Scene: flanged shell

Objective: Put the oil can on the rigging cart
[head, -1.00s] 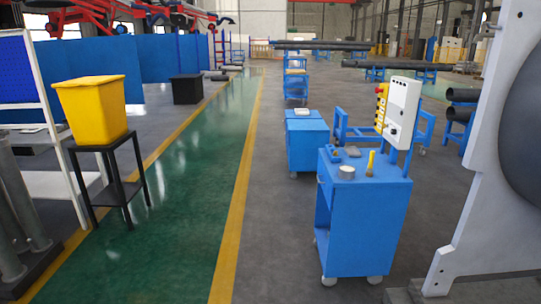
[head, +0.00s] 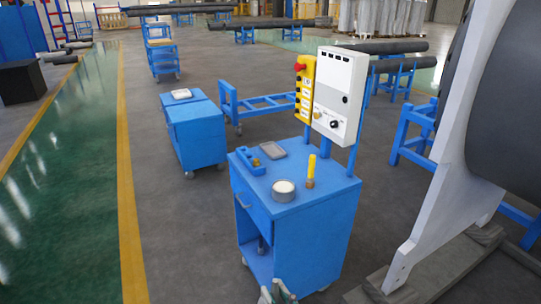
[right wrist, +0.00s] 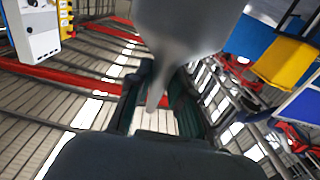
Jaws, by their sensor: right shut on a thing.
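The nearest blue cart (head: 290,225) stands in the middle of the head view. On its top are a round tin (head: 284,190), a yellow-handled brush (head: 311,172), a blue tool (head: 247,160) and a small grey dish (head: 273,150). My right gripper (head: 278,293) shows only at its tips at the bottom edge, in front of the cart. In the right wrist view, it (right wrist: 155,105) is shut on a smooth grey thing with a tapered spout, apparently the oil can (right wrist: 180,35), whose upper part is cut off. My left gripper is out of view.
A control box (head: 338,95) rises at the cart's back right. A second blue cart (head: 195,135) stands behind, left. A large white stand (head: 450,170) with a dark cylinder is close on the right, its foot on timber. Grey floor left of the nearest cart is clear.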

